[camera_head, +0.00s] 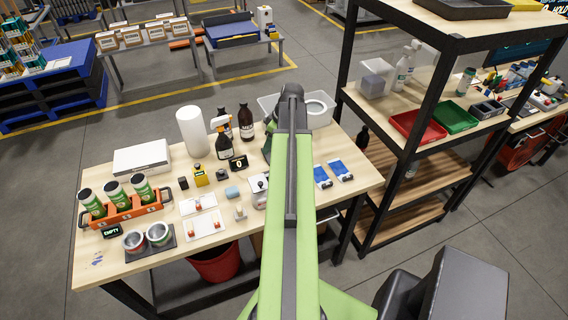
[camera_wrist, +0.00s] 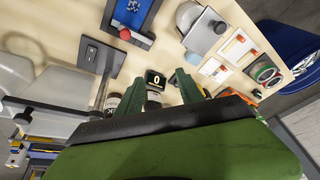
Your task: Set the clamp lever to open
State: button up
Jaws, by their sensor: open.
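I cannot tell for certain which part is the clamp lever. A dark plate (camera_wrist: 96,56) with a thin metal rod (camera_wrist: 104,88) is at left.
A counter display showing 0 (camera_head: 238,163) stands near dark bottles (camera_head: 246,124). White cards (camera_head: 205,226), two cans (camera_head: 158,234) and an orange rack (camera_head: 125,212) are on the left. Blue packs (camera_head: 322,178) lie right of my arm; a black-framed shelf (camera_head: 350,90) rises beyond.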

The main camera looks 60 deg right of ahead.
jog(key=s+d, duration=0.7)
jog(key=s, duration=0.1)
jog(key=shift+t+h, duration=0.3)
jog(key=b+x, duration=1.6)
jog(key=x, duration=0.1)
jog(key=shift+s+a, duration=0.1)
grip_shut()
